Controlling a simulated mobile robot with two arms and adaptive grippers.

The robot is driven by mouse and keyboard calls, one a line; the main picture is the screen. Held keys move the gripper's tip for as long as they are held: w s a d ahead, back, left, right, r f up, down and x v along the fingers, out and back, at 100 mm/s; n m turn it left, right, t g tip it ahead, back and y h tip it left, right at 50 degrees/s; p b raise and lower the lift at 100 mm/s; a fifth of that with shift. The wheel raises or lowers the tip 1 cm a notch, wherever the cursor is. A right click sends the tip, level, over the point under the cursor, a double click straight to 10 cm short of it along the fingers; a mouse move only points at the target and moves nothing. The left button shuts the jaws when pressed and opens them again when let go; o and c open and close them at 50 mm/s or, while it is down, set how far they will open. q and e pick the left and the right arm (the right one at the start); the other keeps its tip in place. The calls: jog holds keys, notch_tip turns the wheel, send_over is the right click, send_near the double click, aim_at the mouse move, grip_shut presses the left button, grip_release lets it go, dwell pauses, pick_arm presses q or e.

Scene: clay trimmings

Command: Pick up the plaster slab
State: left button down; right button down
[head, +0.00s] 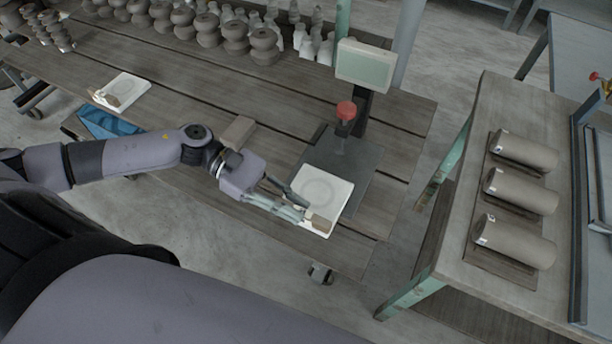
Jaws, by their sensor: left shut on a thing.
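The plaster slab (336,188) is a flat white square with a faint round mark on its face. It is at the right end of the wooden table, over a dark plate. A small brown piece (319,223) is at its near corner. My left gripper (305,209) reaches in from the left and is shut on the slab at its near left edge. The fingers partly cover that edge. I cannot tell whether the slab is clear of the dark plate. My right gripper is not in view.
A post with a red knob (346,110) and a pale display box (365,64) stand just behind the slab. A second white slab (125,86) lies at the left. A grey-brown block (237,132) is behind my left wrist. Clay cylinders (521,191) lie on the right table.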

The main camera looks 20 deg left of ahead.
pick_arm(q)
jog(key=s+p, duration=1.1)
jog(key=s, duration=0.9)
jog(key=shift+a, duration=0.35)
jog(key=shift+w, duration=0.1)
